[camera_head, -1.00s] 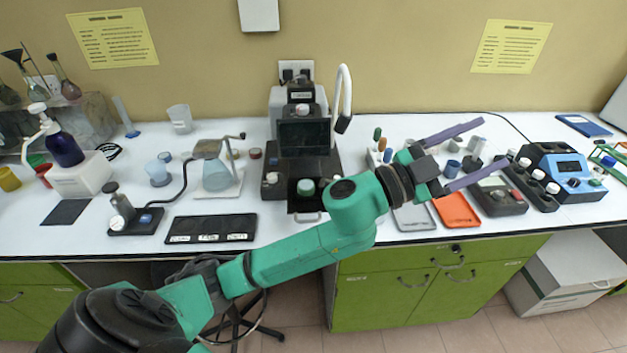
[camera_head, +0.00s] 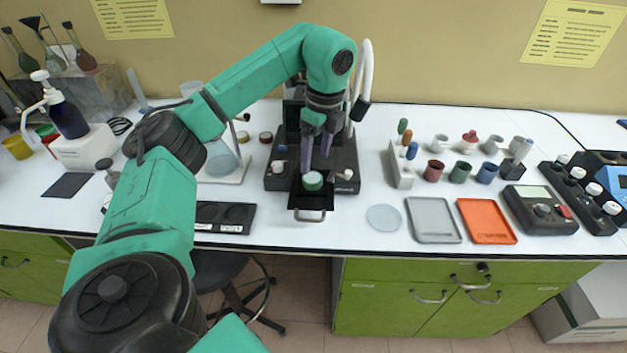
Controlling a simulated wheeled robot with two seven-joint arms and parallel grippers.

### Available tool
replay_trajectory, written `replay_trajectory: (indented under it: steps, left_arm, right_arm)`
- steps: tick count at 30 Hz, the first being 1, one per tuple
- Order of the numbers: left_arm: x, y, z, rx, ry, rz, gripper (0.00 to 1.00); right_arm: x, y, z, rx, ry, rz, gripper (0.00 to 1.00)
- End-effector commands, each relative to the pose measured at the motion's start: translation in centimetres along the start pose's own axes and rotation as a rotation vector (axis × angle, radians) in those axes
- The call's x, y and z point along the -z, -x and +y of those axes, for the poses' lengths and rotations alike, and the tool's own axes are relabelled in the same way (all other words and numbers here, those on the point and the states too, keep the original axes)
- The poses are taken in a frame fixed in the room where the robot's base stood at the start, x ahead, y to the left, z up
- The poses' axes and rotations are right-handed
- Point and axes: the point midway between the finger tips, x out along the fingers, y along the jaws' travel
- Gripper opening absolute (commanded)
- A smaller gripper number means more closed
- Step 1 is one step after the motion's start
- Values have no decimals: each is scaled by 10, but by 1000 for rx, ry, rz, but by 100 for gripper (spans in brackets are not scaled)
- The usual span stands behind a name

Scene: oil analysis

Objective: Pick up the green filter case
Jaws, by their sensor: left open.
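A round green case with a pale top (camera_head: 312,181), which looks like the green filter case, sits in the pulled-out black tray (camera_head: 309,201) of the black machine (camera_head: 345,165). My left gripper (camera_head: 315,165) points down over the tray, its two purple fingers apart, one on the left and one on the right. The fingertips are just behind or above the green case; I cannot tell whether they touch it. The gripper is empty. My arm hides much of the machine. My right gripper is not in view.
Right of the machine stand a rack with coloured-top items (camera_head: 401,165), red, green (camera_head: 460,172) and blue cups, a clear round dish (camera_head: 384,217), a grey tray (camera_head: 433,219) and an orange tray (camera_head: 487,221). A flask stand (camera_head: 222,165) is on the left.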

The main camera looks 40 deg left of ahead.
Motion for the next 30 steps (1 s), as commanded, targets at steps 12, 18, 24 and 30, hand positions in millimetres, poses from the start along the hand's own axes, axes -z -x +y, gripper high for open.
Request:
replay_trajectory:
  steps: [12,18,24,30]
  left_arm:
    - [-1,-56,0,3,-3,1,74]
    - [0,-57,0,5,-3,1,62]
    - [0,-57,0,5,-4,2,5]
    - [0,-56,0,5,-4,2,5]
  right_arm:
    - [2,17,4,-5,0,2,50]
    - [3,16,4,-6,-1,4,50]
    - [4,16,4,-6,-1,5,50]
    - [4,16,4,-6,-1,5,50]
